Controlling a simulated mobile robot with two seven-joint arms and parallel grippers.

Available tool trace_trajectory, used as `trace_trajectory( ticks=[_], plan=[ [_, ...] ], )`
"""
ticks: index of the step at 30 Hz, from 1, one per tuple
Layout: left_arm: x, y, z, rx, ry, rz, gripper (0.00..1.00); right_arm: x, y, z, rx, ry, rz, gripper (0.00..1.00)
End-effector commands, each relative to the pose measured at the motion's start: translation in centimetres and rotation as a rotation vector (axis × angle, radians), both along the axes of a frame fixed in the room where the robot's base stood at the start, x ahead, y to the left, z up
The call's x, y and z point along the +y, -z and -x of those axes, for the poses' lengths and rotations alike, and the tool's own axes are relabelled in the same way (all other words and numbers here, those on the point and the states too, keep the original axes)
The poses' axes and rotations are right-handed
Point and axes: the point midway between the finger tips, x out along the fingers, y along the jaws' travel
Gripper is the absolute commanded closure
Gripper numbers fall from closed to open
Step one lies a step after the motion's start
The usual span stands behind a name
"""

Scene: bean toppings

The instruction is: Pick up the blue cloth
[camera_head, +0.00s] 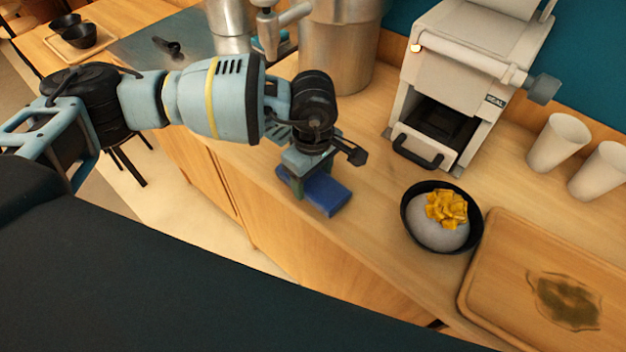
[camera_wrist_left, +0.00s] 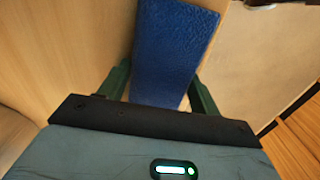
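The blue cloth (camera_head: 327,194) is a folded, thick rectangular block on the wooden counter near its front edge. My left gripper (camera_head: 307,178) is right over it, pointing down, and hides part of it. In the left wrist view the cloth (camera_wrist_left: 172,50) runs between the two green fingers of the left gripper (camera_wrist_left: 160,80), one along each side. The fingers are spread about the cloth's width; I cannot tell whether they press on it. My right gripper is not in view.
A black bowl (camera_head: 410,222) with white food and yellow topping stands right of the cloth, beside a wooden tray (camera_head: 497,240). A white machine (camera_head: 440,75), metal pots (camera_head: 337,50) and white cups (camera_head: 558,142) stand behind. Counter between cloth and bowl is clear.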

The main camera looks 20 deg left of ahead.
Motion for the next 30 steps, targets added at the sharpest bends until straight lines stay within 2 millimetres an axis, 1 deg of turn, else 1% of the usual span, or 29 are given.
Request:
trace_trajectory(
  ticks=[1,3,10,14,19,22,23,24,26,30],
  plan=[
    [0.0,0.0,0.0,0.000,0.000,0.000,0.50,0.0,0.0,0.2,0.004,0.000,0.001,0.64],
    [0.0,0.0,0.0,0.000,0.000,0.000,0.59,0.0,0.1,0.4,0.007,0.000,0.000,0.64],
    [0.0,-0.1,0.0,0.000,0.000,0.000,0.59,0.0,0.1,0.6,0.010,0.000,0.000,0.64],
    [0.0,-0.4,0.0,-0.001,0.000,0.000,0.59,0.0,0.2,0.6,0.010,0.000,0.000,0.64],
    [0.0,-1.8,0.0,-0.002,0.001,0.001,0.60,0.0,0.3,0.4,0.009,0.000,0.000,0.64],
    [0.0,-3.4,-0.1,-0.003,0.002,0.003,0.60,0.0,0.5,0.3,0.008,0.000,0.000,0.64],
    [0.0,-3.7,0.1,-0.001,0.003,0.000,0.60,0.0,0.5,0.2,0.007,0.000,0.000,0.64],
    [-0.1,-3.6,1.0,0.002,0.004,0.000,0.60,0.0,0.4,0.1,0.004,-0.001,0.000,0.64],
    [-0.2,-3.7,2.2,0.002,0.005,0.001,0.60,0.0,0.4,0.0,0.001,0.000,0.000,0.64],
    [-0.5,-4.0,5.5,0.002,0.006,0.002,0.60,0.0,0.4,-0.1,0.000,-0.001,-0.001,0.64]
  ],
)
